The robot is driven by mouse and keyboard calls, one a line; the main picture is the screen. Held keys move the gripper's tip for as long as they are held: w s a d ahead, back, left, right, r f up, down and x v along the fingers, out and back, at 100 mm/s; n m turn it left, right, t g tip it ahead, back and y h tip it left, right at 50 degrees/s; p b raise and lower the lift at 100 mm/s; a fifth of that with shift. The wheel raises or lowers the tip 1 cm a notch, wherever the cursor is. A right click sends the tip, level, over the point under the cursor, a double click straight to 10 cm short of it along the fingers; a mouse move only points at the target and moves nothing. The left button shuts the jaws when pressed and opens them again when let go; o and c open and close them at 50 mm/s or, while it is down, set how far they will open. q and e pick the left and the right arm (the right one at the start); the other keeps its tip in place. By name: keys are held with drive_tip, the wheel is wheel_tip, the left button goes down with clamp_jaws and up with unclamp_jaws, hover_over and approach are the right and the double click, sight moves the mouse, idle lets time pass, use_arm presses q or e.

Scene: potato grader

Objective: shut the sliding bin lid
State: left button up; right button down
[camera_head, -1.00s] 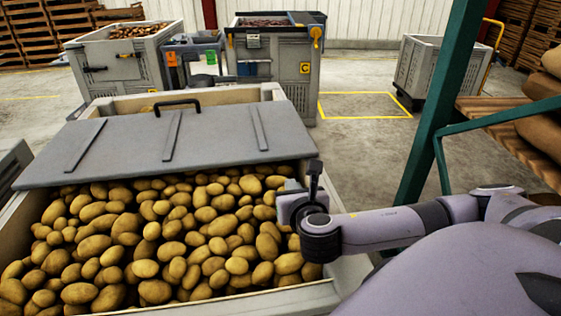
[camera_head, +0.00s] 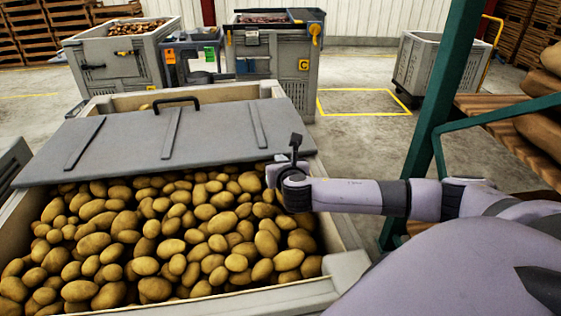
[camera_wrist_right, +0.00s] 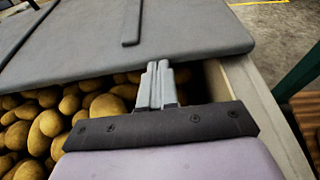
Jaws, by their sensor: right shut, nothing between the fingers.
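The grey sliding lid (camera_head: 160,140) lies over the far part of the potato bin (camera_head: 345,272), with raised ribs and a black handle (camera_head: 176,101) near its far edge. The near part of the bin is open and shows many potatoes (camera_head: 160,235). My right gripper (camera_head: 278,170) is shut and empty at the lid's near edge, towards its right corner. In the right wrist view, the closed fingertips (camera_wrist_right: 160,70) reach the near edge of the lid (camera_wrist_right: 190,35); I cannot tell whether they touch it. My left gripper is not in view.
A green post (camera_head: 435,110) and a shelf with sacks (camera_head: 535,135) stand to the right. Behind the bin are a grey crate (camera_head: 125,65), another bin (camera_head: 280,75) and a wheeled bin (camera_head: 425,70).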

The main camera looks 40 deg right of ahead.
sight(269, 127)
idle(0.4)
drive_tip(key=shift+w+d, duration=0.3)
drive_tip(key=shift+w, duration=0.15)
drive_tip(key=w+d+b, duration=0.1)
drive_tip(key=w+d, duration=0.1)
drive_tip(key=w, duration=0.2)
drive_tip(key=w+d+b, duration=0.1)
drive_tip(key=w+d, duration=0.1)
drive_tip(key=w, duration=0.2)
drive_tip(key=w+d+b, duration=0.1)
drive_tip(key=w+d, duration=0.1)
drive_tip(key=w, duration=0.2)
drive_tip(key=shift+d, duration=0.3)
drive_tip(key=shift+w+d+b, duration=0.4)
drive_tip(key=shift+w+d, duration=0.05)
drive_tip(key=shift+w, duration=0.35)
drive_tip(key=shift+w+d+b, duration=0.35)
drive_tip(key=shift+w+d, duration=0.05)
drive_tip(key=shift+w, duration=0.35)
